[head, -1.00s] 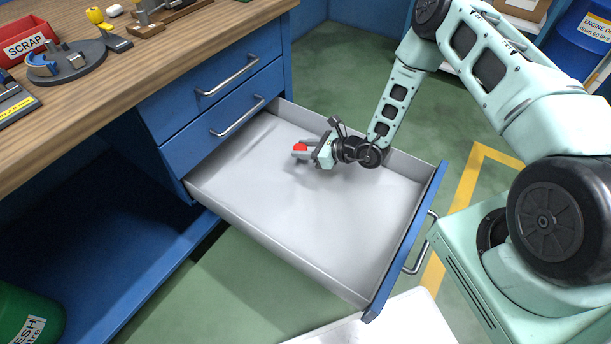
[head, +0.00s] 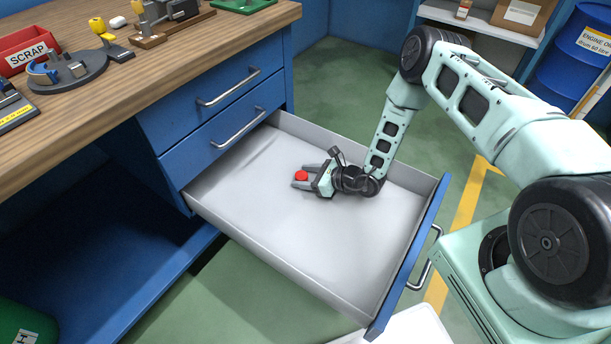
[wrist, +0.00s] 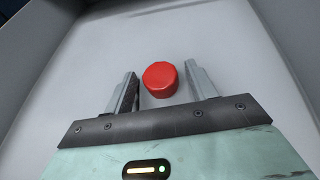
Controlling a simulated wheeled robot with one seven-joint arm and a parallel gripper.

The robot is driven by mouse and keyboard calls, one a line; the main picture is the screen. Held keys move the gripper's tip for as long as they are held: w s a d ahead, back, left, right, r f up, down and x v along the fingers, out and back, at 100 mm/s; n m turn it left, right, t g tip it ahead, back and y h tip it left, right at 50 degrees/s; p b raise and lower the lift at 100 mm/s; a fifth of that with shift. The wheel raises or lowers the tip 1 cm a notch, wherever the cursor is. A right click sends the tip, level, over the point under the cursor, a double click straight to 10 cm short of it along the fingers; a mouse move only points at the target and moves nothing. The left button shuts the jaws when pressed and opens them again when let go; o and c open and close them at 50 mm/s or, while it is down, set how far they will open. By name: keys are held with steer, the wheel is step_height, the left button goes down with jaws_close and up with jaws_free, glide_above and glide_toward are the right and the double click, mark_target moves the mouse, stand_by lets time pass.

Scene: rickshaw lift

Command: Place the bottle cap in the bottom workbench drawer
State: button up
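The red bottle cap (head: 301,175) is inside the open bottom drawer (head: 262,210), between my gripper's fingertips. In the wrist view the cap (wrist: 161,79) appears to rest on the grey drawer floor, with a gap to the finger on each side. My gripper (head: 303,177) is low in the drawer and its fingers are spread. The wrist view shows my gripper (wrist: 160,84) open around the cap without visibly touching it.
Two closed blue drawers (head: 190,145) sit above the open one. The wooden benchtop (head: 110,85) holds a red scrap bin (head: 27,51) and several tools. Grey drawer walls surround my gripper. The drawer floor around it is otherwise empty.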

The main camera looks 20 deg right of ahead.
steer(key=shift+r, duration=0.25)
steer(key=p+v, duration=0.2)
steer(key=v, duration=0.9)
steer(key=shift+d, duration=0.1)
steer(key=shift+s+d+r, duration=0.1)
steer(key=shift+s+r, duration=0.1)
steer(key=s+a+r+n+g+y, duration=0.25)
steer(key=a+r+n+g, duration=0.25)
steer(key=a+r+n, duration=0.4)
steer(key=s+a+r+n+g+y, duration=0.1)
steer(key=s+a+r+n+g, duration=0.45)
steer(key=r, duration=0.45)
steer(key=s+r+n+h, duration=1.2)
steer(key=s+r+n, duration=0.3)
steer(key=s+n, duration=0.3)
steer(key=shift+r+n+t, duration=0.4)
steer(key=shift+n+t, duration=0.05)
steer(key=shift+n, duration=0.8)
